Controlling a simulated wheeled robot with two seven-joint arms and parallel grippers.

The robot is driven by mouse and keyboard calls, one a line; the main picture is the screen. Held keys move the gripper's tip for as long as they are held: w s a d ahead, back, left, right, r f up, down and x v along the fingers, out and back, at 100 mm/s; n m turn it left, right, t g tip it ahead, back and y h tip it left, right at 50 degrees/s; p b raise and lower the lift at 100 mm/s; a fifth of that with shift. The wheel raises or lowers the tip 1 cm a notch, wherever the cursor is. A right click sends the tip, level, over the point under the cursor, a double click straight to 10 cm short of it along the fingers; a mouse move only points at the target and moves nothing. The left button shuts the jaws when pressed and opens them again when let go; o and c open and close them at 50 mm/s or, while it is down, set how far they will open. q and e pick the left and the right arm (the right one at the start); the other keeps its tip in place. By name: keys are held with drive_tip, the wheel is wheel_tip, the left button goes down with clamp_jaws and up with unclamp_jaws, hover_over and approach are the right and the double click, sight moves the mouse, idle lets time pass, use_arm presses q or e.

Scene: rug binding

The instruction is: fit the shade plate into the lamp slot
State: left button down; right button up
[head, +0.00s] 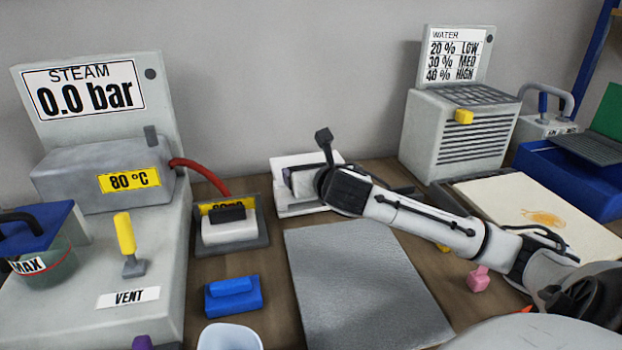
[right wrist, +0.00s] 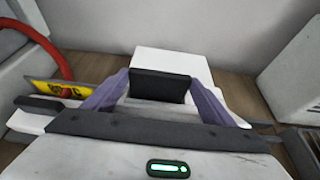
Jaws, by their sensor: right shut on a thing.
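My right gripper (head: 290,178) reaches in from the right to the white lamp (head: 295,208) at the back of the bench. In the right wrist view its two purple fingers (right wrist: 159,80) are shut on the dark shade plate (right wrist: 160,88), one at each side. The plate stands roughly upright in front of the lamp's white upper block (right wrist: 175,62). The slot is hidden by the plate and gripper, so I cannot tell whether the plate is in it. My left gripper is not in view.
A steam unit (head: 100,190) with a red hose (head: 200,175) stands left. A white iron-like block (head: 230,230) sits beside the lamp. A grey mat (head: 360,280) lies in front. A water unit (head: 455,135) stands right, behind a cream board (head: 540,215). A blue block (head: 233,297) lies front left.

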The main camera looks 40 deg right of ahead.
drive_tip(key=shift+f, duration=0.6)
drive_tip(key=shift+f, duration=0.1)
drive_tip(key=o, duration=1.1)
drive_tip(key=v, duration=1.2)
